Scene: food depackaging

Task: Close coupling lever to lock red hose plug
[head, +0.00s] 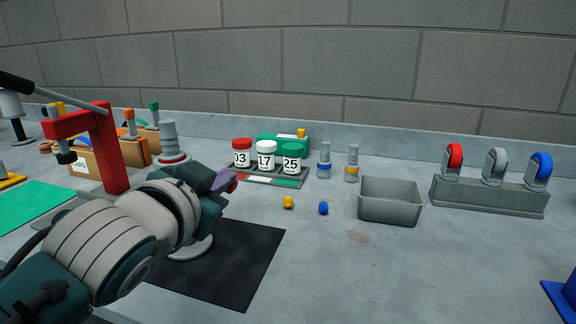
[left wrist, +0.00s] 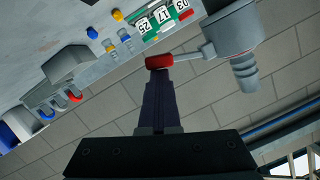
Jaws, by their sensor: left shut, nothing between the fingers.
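A grey coupling (left wrist: 228,32) with a stepped hose end (left wrist: 243,72) fills the upper right of the left wrist view. In the head view, the stepped grey piece (head: 169,136) rises behind my left arm, with a reddish ring near its base. A lever sticks out from the coupling as a grey rod with a red grip (left wrist: 159,61). My left gripper (left wrist: 157,76) is shut and empty, its purple fingertips right at the red grip; whether they touch cannot be told. In the head view, my left gripper (head: 224,181) hides most of the coupling. My right gripper is out of view.
A red stand (head: 107,150) is behind my left arm. A black mat (head: 240,265) lies below. Numbered jars (head: 266,155) stand on a tray, with a grey bin (head: 390,203) and a caster rack (head: 488,197) to the right. The front right counter is mostly clear.

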